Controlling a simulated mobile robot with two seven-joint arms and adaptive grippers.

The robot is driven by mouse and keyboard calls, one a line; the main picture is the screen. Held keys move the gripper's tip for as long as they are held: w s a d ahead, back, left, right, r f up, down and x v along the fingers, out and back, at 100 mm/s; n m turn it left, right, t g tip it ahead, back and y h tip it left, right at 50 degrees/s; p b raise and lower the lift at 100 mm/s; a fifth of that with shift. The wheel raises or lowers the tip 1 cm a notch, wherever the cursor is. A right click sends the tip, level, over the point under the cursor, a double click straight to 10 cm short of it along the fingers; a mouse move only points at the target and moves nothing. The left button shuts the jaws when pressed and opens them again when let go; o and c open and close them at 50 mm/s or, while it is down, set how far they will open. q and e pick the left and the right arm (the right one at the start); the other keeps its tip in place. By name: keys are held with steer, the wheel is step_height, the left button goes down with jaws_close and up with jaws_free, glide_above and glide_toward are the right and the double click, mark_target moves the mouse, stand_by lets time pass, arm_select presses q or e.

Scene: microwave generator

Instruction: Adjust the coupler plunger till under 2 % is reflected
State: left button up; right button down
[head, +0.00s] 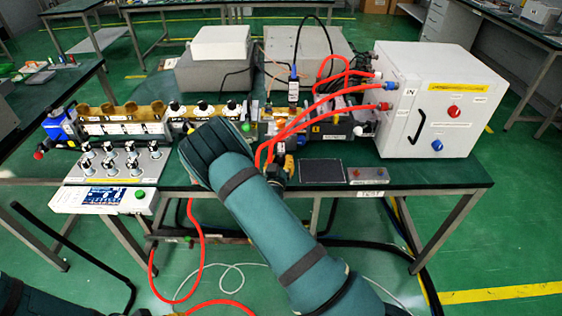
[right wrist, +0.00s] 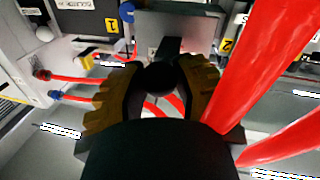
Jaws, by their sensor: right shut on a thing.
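My right gripper (right wrist: 158,76) is shut on a black round knob (right wrist: 160,78), seen between its two brown-padded fingers in the right wrist view. In the head view my right arm reaches across the bench front and mostly hides the gripper and the knob. A white meter box with a lit blue screen (head: 104,196) sits at the bench's front left; its reading is too small to make out. My left gripper is out of view.
Red hoses (head: 330,97) run from the white cabinet (head: 428,100) to the waveguide line, and two pass close right of my gripper in the right wrist view (right wrist: 262,70). A knob panel (head: 118,163) stands front left. Bare bench (head: 440,172) lies at the right front.

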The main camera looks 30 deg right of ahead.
steer(key=c, duration=0.6)
jaws_free()
steer(key=shift+c, duration=0.2)
steer(key=v, duration=1.2)
steer(key=s+a+f+g+y, duration=0.3)
steer(key=f+y, duration=0.1)
steer(key=f, duration=0.2)
steer(key=s+a+f+g+y, duration=0.3)
steer(key=f+y, duration=0.1)
steer(key=f, duration=0.3)
steer(key=s+a+n+g+y, duration=0.4)
steer(key=s+a+y, duration=0.4)
steer(key=s+a, duration=0.3)
steer(key=shift+a+r+n+g, duration=0.45)
steer(key=shift+a+g, duration=0.35)
steer(key=shift+a, duration=0.25)
